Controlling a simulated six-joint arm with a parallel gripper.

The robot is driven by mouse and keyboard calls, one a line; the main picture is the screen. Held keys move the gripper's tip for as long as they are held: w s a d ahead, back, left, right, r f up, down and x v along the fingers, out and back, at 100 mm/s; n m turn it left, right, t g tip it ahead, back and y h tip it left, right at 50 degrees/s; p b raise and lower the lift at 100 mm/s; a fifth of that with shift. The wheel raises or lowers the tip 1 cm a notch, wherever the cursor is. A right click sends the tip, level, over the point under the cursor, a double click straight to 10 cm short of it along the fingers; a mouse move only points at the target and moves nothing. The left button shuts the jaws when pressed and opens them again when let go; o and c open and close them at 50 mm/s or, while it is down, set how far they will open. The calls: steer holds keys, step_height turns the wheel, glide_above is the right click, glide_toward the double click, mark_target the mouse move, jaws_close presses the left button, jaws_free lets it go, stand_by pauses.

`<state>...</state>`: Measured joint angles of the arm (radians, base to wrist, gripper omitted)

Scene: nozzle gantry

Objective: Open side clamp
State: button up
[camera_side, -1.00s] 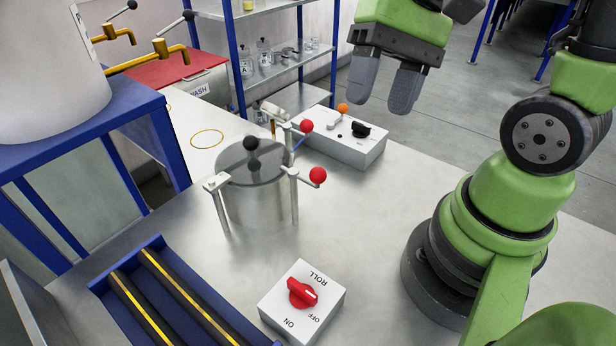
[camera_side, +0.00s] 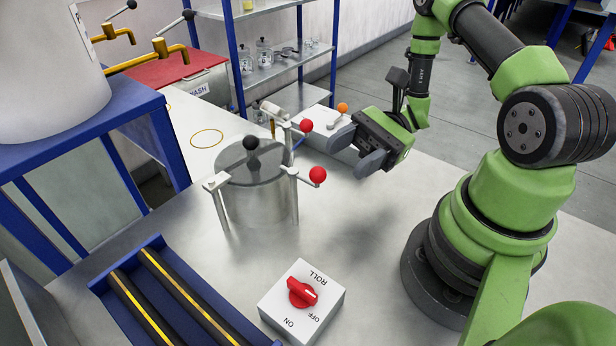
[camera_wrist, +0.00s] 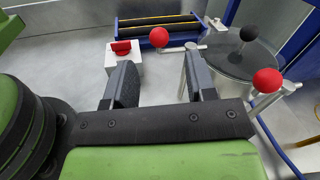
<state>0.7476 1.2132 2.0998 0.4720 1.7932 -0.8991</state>
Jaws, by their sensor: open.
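A round steel vessel (camera_side: 262,205) with a grey lid (camera_side: 240,170) and black lid knob (camera_side: 251,143) stands on the bench. Two clamps with red ball handles are at its side: a front ball (camera_side: 317,174) and a rear ball (camera_side: 306,126). I cannot tell which is the side clamp. My gripper (camera_side: 354,150) is open and empty, right of the vessel, with its fingers pointing toward the clamps. In the wrist view, the front ball (camera_wrist: 159,37) lies beyond and between the fingertips of my gripper (camera_wrist: 160,70); the rear ball (camera_wrist: 267,80) is to the right. No contact shows.
A white box with a red rotary switch (camera_side: 302,293) sits in front. A blue roller frame (camera_side: 150,242) is at front left. A box with an orange-ball lever (camera_side: 342,108) is behind my gripper, partly hidden. Bare bench lies right of the vessel.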

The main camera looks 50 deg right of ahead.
mark_target(311, 179)
steer(key=x, duration=0.8)
steer(key=shift+a, duration=0.45)
steer(key=c, duration=0.9)
